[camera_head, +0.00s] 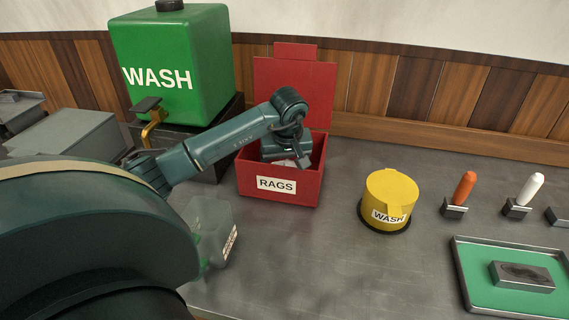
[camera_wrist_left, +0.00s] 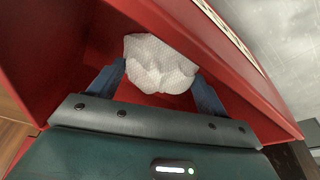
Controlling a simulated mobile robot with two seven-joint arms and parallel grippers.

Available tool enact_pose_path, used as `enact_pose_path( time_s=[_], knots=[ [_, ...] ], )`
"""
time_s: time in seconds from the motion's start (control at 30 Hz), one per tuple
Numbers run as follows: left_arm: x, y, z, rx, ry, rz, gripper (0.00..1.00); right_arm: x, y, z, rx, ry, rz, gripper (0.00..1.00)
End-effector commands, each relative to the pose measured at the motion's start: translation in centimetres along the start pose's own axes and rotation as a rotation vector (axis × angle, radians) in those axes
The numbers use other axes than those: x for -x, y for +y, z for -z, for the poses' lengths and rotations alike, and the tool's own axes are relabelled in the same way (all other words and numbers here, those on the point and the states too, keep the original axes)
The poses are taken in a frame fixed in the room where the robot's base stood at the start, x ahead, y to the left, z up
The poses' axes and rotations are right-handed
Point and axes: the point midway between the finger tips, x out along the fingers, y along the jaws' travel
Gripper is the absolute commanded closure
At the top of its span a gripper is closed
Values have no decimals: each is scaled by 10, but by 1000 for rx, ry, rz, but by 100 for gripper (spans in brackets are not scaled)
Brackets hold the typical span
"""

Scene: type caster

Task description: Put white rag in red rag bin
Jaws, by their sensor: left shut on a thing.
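The red rag bin (camera_head: 309,186) stands on the grey table with its lid raised at the back and a RAGS label on its front. My left gripper (camera_head: 290,160) reaches down into its opening. In the left wrist view, the gripper (camera_wrist_left: 160,85) is shut on the white rag (camera_wrist_left: 158,65), which is bunched between the two blue fingers. Red bin walls (camera_wrist_left: 205,40) surround the rag and fingers. In the head view, only a little white shows inside the bin below the gripper. My right gripper is not in view.
A green WASH tank (camera_head: 175,60) with a brass tap stands left of the bin. A clear container (camera_head: 207,222) is at front left. A yellow WASH can (camera_head: 388,199), orange-handled and white-handled tools, and a green tray (camera_head: 480,290) are to the right. The front middle table is clear.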

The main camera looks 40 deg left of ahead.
Motion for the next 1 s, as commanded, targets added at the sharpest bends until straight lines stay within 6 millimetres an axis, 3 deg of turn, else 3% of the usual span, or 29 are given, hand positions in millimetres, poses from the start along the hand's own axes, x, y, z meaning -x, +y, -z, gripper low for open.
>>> enact_pose_path(
  time_s=[0.2,0.23,0.47,0.8,1.0],
  knots=[
    [-3,0,-1,-1,2,0,44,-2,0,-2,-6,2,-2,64],
    [-3,0,0,-1,2,0,22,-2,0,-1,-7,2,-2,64],
    [-2,0,0,-1,1,0,3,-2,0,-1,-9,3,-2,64],
    [4,0,1,0,1,-1,1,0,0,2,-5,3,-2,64],
    [37,0,2,-1,6,-3,1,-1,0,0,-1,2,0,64]
  ],
)
